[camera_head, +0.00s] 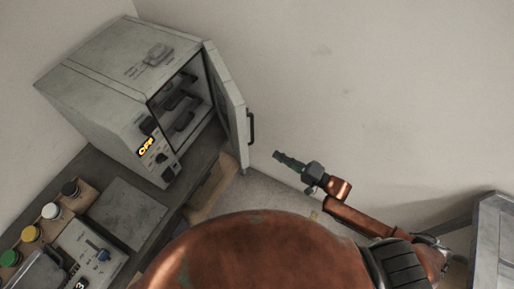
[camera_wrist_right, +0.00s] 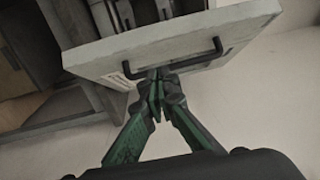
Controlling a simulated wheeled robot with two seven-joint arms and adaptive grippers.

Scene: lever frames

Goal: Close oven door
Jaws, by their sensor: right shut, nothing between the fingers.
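The oven (camera_head: 110,90) is a grey box on the counter at the upper left in the head view. Its door (camera_head: 229,95) stands wide open, hinged at the right side of the opening, showing the racks inside. A dark handle (camera_head: 251,127) is on the door's outer face. In the wrist view the door (camera_wrist_right: 175,42) and its handle (camera_wrist_right: 210,57) are just beyond the fingers. My right gripper (camera_head: 276,155) is shut and empty, below and right of the handle in the head view. In the wrist view my right gripper (camera_wrist_right: 155,78) appears close to the door; contact cannot be told. My left gripper is not seen.
A dark counter (camera_head: 185,190) runs below the oven, with coloured round buttons (camera_head: 30,233) and a control box (camera_head: 90,255) at the lower left. A grey metal frame (camera_head: 490,240) stands at the right. Bare wall lies right of the door.

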